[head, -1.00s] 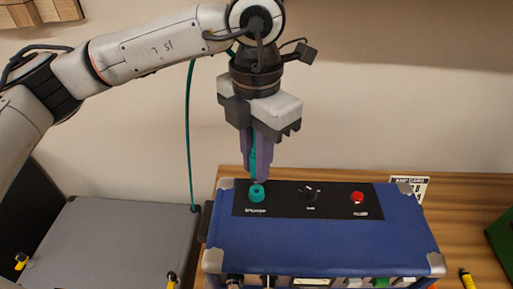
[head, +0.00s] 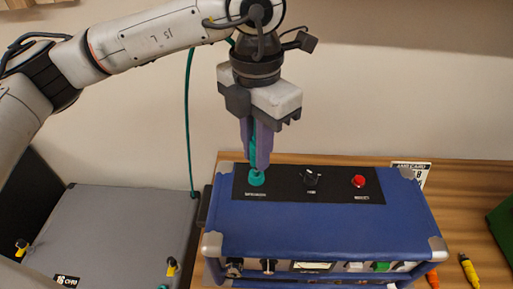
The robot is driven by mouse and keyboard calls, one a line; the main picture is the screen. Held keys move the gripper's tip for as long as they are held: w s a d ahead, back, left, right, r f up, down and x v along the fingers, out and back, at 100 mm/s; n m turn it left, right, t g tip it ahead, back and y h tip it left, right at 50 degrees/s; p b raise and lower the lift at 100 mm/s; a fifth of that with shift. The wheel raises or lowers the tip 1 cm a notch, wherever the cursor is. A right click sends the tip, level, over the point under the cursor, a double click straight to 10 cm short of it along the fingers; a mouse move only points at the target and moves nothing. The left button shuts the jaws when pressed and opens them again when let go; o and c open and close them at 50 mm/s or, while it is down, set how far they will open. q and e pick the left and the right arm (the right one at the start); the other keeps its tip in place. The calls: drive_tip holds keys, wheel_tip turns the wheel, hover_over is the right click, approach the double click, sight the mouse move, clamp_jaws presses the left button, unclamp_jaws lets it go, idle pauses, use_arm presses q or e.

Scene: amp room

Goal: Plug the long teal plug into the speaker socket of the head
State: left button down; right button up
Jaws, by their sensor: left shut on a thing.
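The blue amp head (head: 330,225) stands on the wooden bench. Its black top panel holds the teal-ringed speaker socket (head: 257,181) at the left, a black knob (head: 311,179) and a red button (head: 359,181). My left gripper (head: 257,164) points straight down over the socket, shut on the long teal plug (head: 253,138). The plug shows as a teal strip between the purple fingers. The fingertips are just above the socket. My right gripper is out of view.
A teal cable (head: 189,120) hangs down to the grey cabinet (head: 115,235) at the left. A card (head: 412,170) stands behind the head. Yellow plugs (head: 469,269) and an orange one (head: 432,280) lie at the front right. A green object (head: 502,235) is at the right edge.

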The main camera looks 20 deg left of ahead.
use_arm(q)
drive_tip(key=shift+f+b, duration=1.15)
drive_tip(key=shift+b, duration=0.45)
idle(1.7)
drive_tip(key=c, duration=1.6)
unclamp_jaws()
wheel_tip(320, 180, up, 10)
drive_tip(key=shift+r, duration=0.15)
drive_tip(key=shift+s, duration=0.1)
